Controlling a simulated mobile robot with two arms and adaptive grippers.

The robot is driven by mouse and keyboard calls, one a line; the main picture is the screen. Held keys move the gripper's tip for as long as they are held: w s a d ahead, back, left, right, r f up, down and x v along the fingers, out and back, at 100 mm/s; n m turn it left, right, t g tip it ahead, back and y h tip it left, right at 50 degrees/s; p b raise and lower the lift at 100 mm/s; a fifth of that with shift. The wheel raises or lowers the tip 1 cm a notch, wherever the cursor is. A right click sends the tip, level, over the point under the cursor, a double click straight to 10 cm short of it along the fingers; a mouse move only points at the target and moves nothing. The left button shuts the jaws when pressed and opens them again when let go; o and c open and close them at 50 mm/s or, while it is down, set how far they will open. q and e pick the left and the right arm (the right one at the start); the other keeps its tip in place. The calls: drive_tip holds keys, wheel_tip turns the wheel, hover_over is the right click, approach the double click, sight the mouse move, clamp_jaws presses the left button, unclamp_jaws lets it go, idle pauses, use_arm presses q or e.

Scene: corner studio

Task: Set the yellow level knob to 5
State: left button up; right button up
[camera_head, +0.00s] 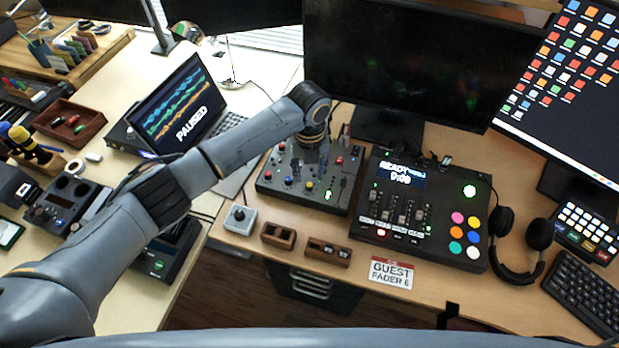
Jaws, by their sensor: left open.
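The grey knob panel (265,181) stands on the desk in front of the dark monitor and carries several small coloured knobs. A yellow knob (309,185) shows near its middle front; its pointer and scale are too small to read. My left arm reaches in from the left, and my left gripper (311,160) points down over the back and middle of the panel. It is open and seems to hold nothing; whether its fingertips touch any knob I cannot tell. The arm and gripper hide part of the panel's back. My right gripper is out of view.
A black fader console (400,240) stands close on the right, with headphones (519,240) beyond it. A small joystick box (240,220) and two wooden blocks (278,235) sit in front of the panel. A laptop (181,112) stands at the left.

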sight(309, 185)
use_arm(q)
wheel_tip(309, 185, up, 7)
drive_tip(key=shift+r, duration=0.2)
idle(0.5)
